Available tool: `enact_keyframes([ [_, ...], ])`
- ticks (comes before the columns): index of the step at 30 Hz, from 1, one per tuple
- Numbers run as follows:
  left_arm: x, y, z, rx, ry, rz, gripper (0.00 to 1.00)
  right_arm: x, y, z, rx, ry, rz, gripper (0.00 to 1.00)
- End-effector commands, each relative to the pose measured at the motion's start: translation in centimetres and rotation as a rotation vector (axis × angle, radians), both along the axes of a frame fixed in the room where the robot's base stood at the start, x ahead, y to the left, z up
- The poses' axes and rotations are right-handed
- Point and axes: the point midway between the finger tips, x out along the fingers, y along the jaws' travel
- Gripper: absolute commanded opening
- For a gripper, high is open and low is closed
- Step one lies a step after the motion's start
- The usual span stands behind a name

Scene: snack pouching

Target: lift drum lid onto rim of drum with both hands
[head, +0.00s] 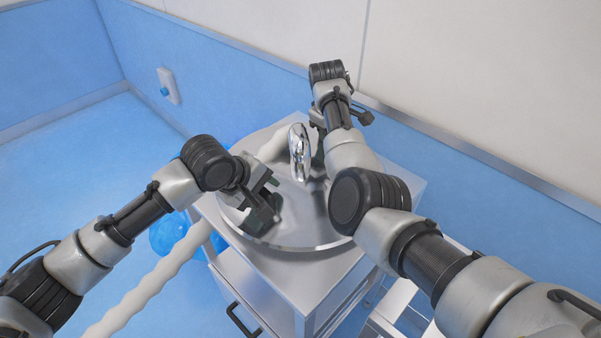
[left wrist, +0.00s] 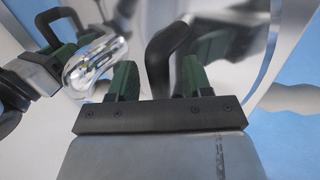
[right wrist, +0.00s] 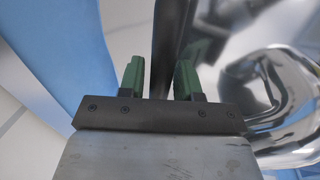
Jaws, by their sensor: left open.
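The drum lid (head: 300,239) is a round, shiny metal disc lying on top of a grey-white cabinet. A chrome knob (head: 299,153) stands up at its middle; it also shows in the left wrist view (left wrist: 92,62). My left gripper (head: 268,200) is open at the lid's near left side. In the left wrist view a black bar handle (left wrist: 168,45) lies between its green-padded fingers, with a gap visible. My right gripper (right wrist: 160,82) is open, with a black bar (right wrist: 166,40) between its fingers.
The cabinet (head: 285,280) has a dark drawer handle (head: 242,321) at its front. A pale ribbed hose (head: 150,283) runs along its left, with a blue rounded object (head: 168,234) near it. A wall stands close behind; the blue floor is open at left.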

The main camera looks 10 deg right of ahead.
Motion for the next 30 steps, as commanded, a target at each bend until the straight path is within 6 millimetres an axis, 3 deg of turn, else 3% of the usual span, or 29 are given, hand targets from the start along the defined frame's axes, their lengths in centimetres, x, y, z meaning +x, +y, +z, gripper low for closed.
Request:
enact_keyframes([
  [5, -0.02, 0.0, -0.01, 0.0, 0.001, -0.001, 0.47, -0.01, -0.01, -0.01, 0.0, 0.0, 0.0, 0.31],
  [11, -0.03, 0.01, 0.01, 0.0, 0.001, -0.001, 0.16, -0.01, 0.0, 0.01, 0.0, 0.0, 0.0, 0.0],
  [14, -0.04, 0.02, 0.0, 0.0, 0.001, -0.001, 0.01, -0.01, 0.01, 0.01, 0.0, 0.0, 0.0, 0.0],
  [30, -0.04, 0.05, -0.02, 0.001, 0.002, -0.001, 0.0, 0.0, -0.02, 0.02, 0.0, 0.0, 0.0, 0.0],
])
